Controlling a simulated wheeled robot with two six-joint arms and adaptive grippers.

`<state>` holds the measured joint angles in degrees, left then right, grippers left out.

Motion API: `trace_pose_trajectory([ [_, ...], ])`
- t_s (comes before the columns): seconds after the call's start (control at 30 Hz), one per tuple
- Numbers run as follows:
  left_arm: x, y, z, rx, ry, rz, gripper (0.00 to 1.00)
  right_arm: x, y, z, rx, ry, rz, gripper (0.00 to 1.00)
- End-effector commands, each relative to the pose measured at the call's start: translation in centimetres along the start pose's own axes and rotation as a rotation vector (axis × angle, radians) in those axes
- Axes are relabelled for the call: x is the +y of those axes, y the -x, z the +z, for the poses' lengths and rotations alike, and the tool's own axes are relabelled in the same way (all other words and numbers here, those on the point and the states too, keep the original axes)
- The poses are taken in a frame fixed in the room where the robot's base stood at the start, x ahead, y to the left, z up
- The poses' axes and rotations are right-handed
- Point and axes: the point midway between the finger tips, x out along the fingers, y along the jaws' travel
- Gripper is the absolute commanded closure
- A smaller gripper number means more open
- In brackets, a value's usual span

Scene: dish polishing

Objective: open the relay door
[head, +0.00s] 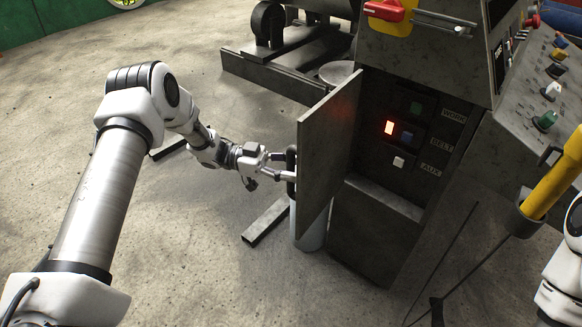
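The relay door (327,150) is a dark grey metal panel on the machine cabinet. It stands swung out to the left, wide open, with a black handle (291,168) on its outer face. My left gripper (284,166) is at the handle, its fingertips at or around it; the handle and door edge partly hide them, so I cannot tell whether they grip. The open compartment (385,150) shows labels WORK, BELT and AUX, a lit red indicator (389,128) and several buttons. Of my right arm, only part shows at the right edge; its gripper is out of view.
A red rotary switch (385,10) on a yellow plate sits above the compartment. A sloped control panel (540,100) with several knobs is at the right, near a yellow handle (556,180) in a holder. A grey beam (265,222) lies below the door. Concrete floor is clear at left.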

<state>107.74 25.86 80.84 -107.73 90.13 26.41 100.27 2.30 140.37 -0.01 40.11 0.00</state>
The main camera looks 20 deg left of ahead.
Motion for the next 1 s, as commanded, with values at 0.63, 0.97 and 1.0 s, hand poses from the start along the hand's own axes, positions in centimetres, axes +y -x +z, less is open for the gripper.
trace_pose_trajectory([
  [0.63, 0.0, 10.8, 0.1, 0.0, -0.001, -0.003, 0.53, 0.0, 0.0, 0.0, 0.0, 0.0, 0.0, 0.6],
  [0.97, 0.0, 12.1, 0.0, 0.0, 0.0, 0.0, 0.53, 0.0, 0.0, 0.0, 0.0, 0.0, 0.0, 0.6],
  [1.0, 0.0, 12.1, 0.0, 0.0, 0.0, 0.0, 0.53, 0.0, 0.0, 0.0, 0.0, 0.0, 0.0, 0.6],
])
